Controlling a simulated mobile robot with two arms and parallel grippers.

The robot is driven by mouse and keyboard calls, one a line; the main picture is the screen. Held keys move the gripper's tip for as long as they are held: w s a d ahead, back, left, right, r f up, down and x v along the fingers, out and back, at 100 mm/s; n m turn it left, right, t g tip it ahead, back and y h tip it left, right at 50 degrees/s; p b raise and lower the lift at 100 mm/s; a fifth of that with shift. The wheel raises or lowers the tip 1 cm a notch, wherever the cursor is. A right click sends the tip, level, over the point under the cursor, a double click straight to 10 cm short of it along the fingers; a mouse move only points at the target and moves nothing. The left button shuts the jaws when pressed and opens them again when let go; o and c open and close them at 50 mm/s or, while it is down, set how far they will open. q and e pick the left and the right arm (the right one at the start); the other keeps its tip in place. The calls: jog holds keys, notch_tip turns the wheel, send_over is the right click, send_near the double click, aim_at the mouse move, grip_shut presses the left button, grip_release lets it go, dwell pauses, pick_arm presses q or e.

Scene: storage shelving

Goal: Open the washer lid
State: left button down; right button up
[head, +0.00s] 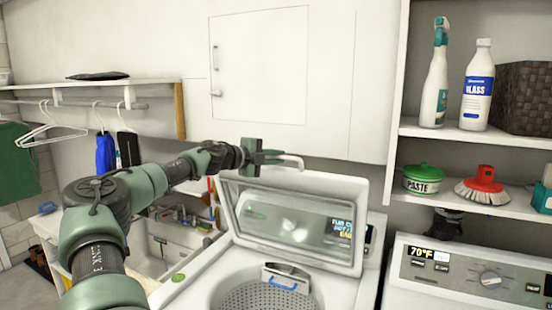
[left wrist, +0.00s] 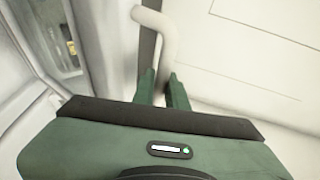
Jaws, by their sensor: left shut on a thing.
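The washer (head: 340,275) has its lid (head: 357,190) raised and tilted back, with its glass pane facing me. The drum (head: 270,296) shows below it. My left gripper (head: 275,158) is at the lid's upper left edge, shut on the pale curved handle (head: 295,160). In the left wrist view the gripper's two green fingers (left wrist: 162,88) close around the lower end of the handle (left wrist: 157,22). The lid (left wrist: 28,75) fills the left of that view. The exact contact is partly hidden by the fingers. My right gripper is not in view.
A white wall cabinet (head: 258,65) is close behind the lid. To the right stand a second machine (head: 470,275) with a control panel and shelves (head: 470,135) with bottles, a paste tin and a brush. A sink (head: 165,245) and hangers (head: 50,128) are at left.

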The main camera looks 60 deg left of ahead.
pick_arm(q)
jog(key=shift+d+f, duration=0.15)
jog(key=shift+f, duration=0.05)
jog(key=c, duration=1.7)
grip_release()
jog(key=shift+w, duration=0.2)
